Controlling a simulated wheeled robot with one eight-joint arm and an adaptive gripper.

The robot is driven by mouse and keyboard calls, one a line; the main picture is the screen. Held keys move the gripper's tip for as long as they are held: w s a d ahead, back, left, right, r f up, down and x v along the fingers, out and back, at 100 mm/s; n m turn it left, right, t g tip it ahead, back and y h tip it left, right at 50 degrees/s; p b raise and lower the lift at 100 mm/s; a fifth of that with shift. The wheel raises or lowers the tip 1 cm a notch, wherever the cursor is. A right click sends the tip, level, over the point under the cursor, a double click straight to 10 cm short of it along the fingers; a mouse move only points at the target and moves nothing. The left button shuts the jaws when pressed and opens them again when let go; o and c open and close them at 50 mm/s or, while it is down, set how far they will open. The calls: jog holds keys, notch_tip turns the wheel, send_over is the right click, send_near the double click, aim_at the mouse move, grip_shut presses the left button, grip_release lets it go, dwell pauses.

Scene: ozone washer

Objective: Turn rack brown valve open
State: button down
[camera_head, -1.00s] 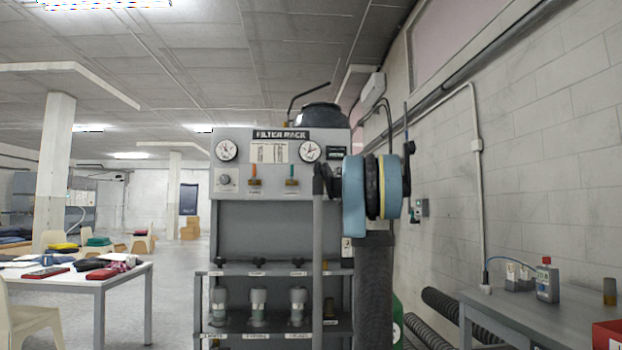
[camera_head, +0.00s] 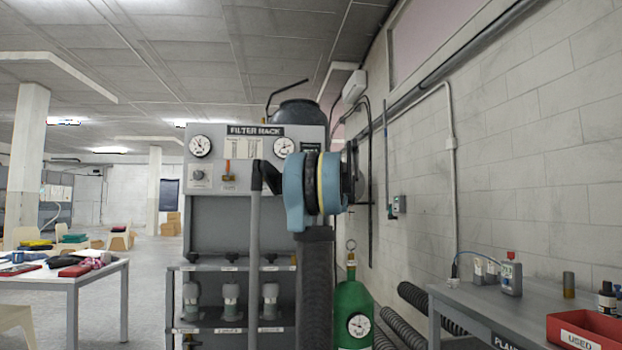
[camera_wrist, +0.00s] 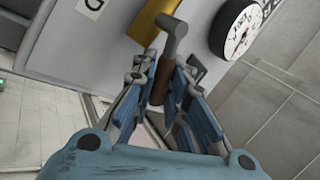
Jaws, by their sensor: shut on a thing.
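The brown valve handle (camera_wrist: 158,85) shows in the wrist view on a grey bent lever, beside a gold fitting (camera_wrist: 150,22) on a pale grey panel. My gripper (camera_wrist: 163,78), with blue fingers, is shut on the brown handle, one finger on each side. In the head view my blue arm covers part of the filter rack (camera_head: 203,237), and the gripper and held handle are hidden. An orange-handled valve (camera_head: 228,172) shows uncovered on the rack's upper panel.
A dial gauge (camera_wrist: 238,28) sits close right of the gripper. A green cylinder (camera_head: 352,300) stands right of the rack. A grey bench (camera_head: 480,300) with bottles and a red bin (camera_head: 590,330) lines the right wall. A table (camera_head: 75,278) stands left, with clear floor between.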

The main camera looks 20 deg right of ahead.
jog(key=c, duration=1.6)
grip_release()
jog(key=shift+f, duration=0.1)
jog(key=shift+o, duration=0.2)
jog(key=shift+s, duration=0.1)
jog(key=v, duration=1.1)
jog(key=shift+s+f, duration=0.3)
jog(key=shift+s, duration=0.05)
